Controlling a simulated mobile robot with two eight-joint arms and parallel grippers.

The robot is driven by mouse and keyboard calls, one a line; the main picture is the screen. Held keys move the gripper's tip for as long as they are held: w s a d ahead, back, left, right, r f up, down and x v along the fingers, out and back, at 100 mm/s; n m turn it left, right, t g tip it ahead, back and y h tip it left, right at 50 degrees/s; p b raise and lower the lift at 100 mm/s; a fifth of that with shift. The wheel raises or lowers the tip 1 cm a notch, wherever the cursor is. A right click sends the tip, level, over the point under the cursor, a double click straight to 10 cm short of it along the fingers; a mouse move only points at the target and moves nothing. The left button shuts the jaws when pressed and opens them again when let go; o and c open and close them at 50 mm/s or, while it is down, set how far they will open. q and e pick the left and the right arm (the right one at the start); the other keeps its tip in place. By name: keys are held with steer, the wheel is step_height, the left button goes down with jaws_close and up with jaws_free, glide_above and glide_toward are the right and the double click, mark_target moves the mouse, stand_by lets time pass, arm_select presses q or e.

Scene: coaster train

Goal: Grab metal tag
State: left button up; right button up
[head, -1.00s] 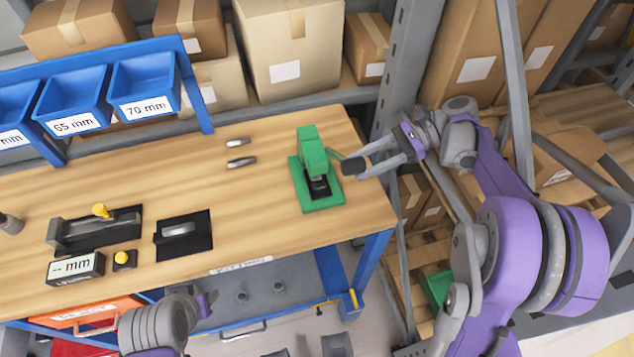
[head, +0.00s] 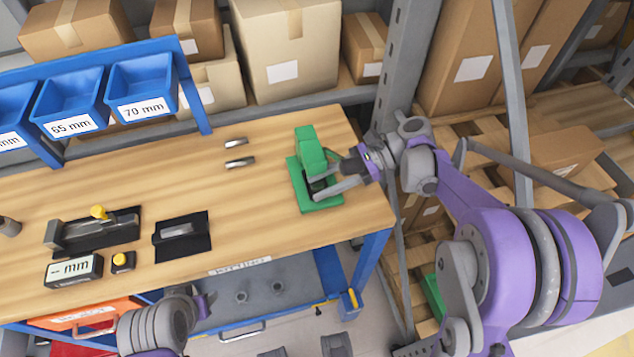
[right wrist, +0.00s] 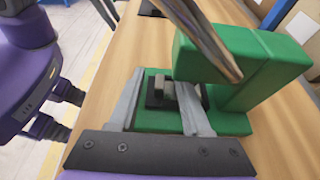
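A small metal tag (right wrist: 166,86) sits on a black holder in the green press (right wrist: 235,123), under the press head. The green press stands at the table's right end in the head view (head: 333,197). My right gripper (head: 317,184) reaches in from the right at the press base. In the right wrist view its two fingers (right wrist: 158,108) are apart, one on each side of the black holder and tag, with a gap to the tag. Two similar metal pieces lie behind on the table (head: 236,143) (head: 240,162). My left arm shows at the bottom left; its fingertips are hidden.
A black mat with a metal piece (head: 182,236), a gauge fixture (head: 92,230) and an mm display (head: 74,270) stand left. Blue bins (head: 142,88) hang behind. The table middle is clear.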

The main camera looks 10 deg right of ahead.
jaws_close()
steer(key=shift+w+a+r, duration=0.1)
steer(key=shift+r, duration=0.05)
stand_by(0.4)
